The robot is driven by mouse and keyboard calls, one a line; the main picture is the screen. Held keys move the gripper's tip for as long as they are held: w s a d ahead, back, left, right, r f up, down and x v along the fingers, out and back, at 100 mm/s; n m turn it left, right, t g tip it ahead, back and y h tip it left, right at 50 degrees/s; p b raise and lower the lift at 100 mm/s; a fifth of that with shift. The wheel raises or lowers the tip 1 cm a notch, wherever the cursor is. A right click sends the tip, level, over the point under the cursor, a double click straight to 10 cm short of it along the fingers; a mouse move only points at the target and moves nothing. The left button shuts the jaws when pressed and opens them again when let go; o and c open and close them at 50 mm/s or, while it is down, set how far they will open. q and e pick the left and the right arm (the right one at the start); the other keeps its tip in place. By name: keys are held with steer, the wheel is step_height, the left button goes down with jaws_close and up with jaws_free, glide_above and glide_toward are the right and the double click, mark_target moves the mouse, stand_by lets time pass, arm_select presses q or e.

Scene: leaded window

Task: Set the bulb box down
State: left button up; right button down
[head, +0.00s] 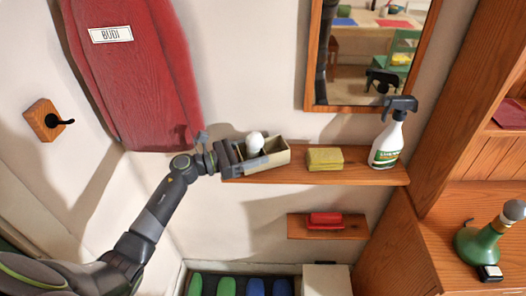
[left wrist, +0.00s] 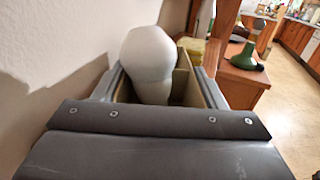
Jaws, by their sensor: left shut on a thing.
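The bulb box (head: 278,156) is a small open tan box at the left end of the upper wooden shelf (head: 375,175). A white bulb (head: 255,142) stands up out of it. My left gripper (head: 247,160) reaches in from the left and is shut on the box. In the left wrist view the bulb (left wrist: 150,60) rises from the box (left wrist: 184,82) between the fingers. The box appears to be at shelf height; I cannot tell whether its underside touches the shelf. My right gripper is not in view.
A yellow sponge (head: 325,158) and a white spray bottle (head: 388,140) stand on the shelf to the right of the box. A lower shelf holds a red object (head: 325,221). A mirror (head: 310,60) hangs above. A green lamp (head: 485,242) stands on the cabinet at right.

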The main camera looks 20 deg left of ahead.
arm_select(q)
steer(key=shift+f, duration=0.2)
steer(key=o, duration=1)
steer(key=shift+r, duration=0.1)
steer(key=shift+r+p, duration=0.35)
steer(key=shift+p, duration=0.1)
steer(key=b+v, duration=0.5)
steer(key=v, duration=0.7)
steer(key=shift+w, duration=0.1)
